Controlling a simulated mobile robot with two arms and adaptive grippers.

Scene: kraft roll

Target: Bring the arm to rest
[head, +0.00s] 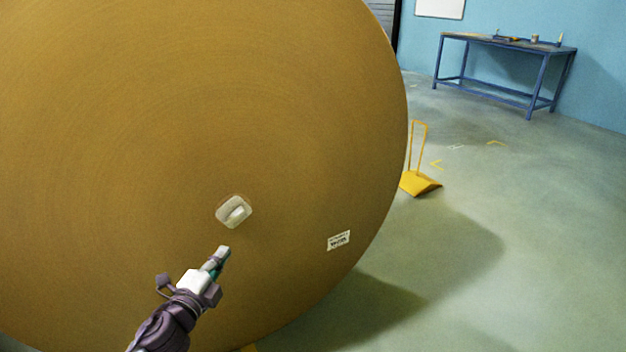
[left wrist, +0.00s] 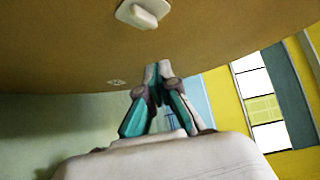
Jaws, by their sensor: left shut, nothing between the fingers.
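My left gripper (head: 223,252) is shut and empty in front of the flat end of a huge brown kraft roll (head: 130,130). A whitish plug-like piece (head: 234,211) with a raised knob sits on the roll's face, just above and right of the fingertips in the head view. In the left wrist view the closed fingertips (left wrist: 157,70) are below this piece (left wrist: 143,13), apart from it. Whether the fingertips touch the roll face, I cannot tell. My right gripper is in neither view.
A printed label (head: 338,240) is on the roll's lower right face. A yellow wedge with an upright handle (head: 421,184) stands on the floor beside the roll. A blue workbench (head: 505,42) with small items is at the far wall. The floor at right is open.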

